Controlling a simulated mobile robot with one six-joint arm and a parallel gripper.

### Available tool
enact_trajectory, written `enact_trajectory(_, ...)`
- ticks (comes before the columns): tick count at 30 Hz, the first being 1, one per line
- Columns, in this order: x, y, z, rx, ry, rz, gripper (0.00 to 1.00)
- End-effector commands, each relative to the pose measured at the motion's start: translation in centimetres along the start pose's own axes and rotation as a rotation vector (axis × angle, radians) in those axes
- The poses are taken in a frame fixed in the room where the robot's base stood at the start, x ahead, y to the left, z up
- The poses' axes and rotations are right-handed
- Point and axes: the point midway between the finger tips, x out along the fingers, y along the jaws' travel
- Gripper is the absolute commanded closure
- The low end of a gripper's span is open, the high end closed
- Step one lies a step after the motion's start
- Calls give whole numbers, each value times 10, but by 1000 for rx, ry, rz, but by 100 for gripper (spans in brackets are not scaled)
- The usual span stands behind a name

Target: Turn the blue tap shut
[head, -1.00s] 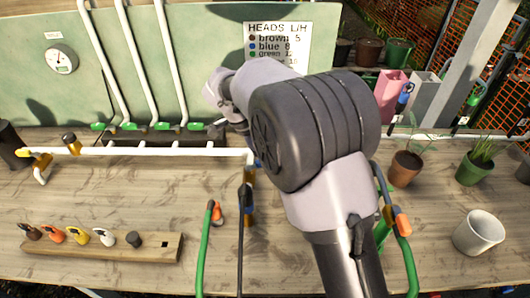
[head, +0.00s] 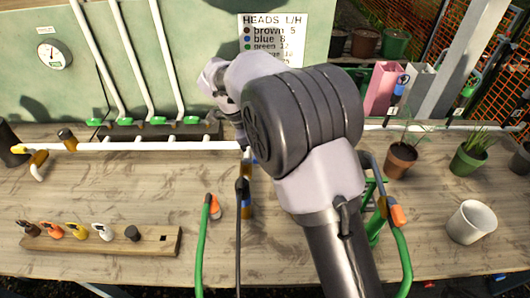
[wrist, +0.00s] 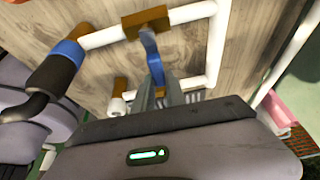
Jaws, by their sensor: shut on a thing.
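The blue tap (wrist: 151,52) shows in the wrist view as a blue lever below a brown fitting (wrist: 146,22) on a white pipe. My gripper (wrist: 168,94) is shut on the lower end of this blue lever, with the grey fingers partly hidden behind the dark edge of the gripper body. In the head view my arm covers the gripper and most of the tap.
A blue-collared connector (wrist: 58,63) with a black hose lies left of the lever. White pipe (head: 170,146) runs across the bench, with several green taps (head: 126,122) behind it. A wooden rack (head: 100,242) and a white pot (head: 471,222) stand in front.

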Motion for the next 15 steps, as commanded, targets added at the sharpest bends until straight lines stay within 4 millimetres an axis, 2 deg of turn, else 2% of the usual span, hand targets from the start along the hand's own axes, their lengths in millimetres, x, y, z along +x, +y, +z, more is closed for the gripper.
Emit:
enact_trajectory(7, 0, 1, 1, 2, -1, 3, 100)
enact_trajectory(8, 0, 1, 1, 2, -1, 3, 78)
enact_trajectory(10, 0, 1, 0, 1, -1, 3, 64)
enact_trajectory(11, 0, 1, 0, 1, -1, 3, 62)
enact_trajectory(15, 0, 0, 0, 1, -1, 2, 62)
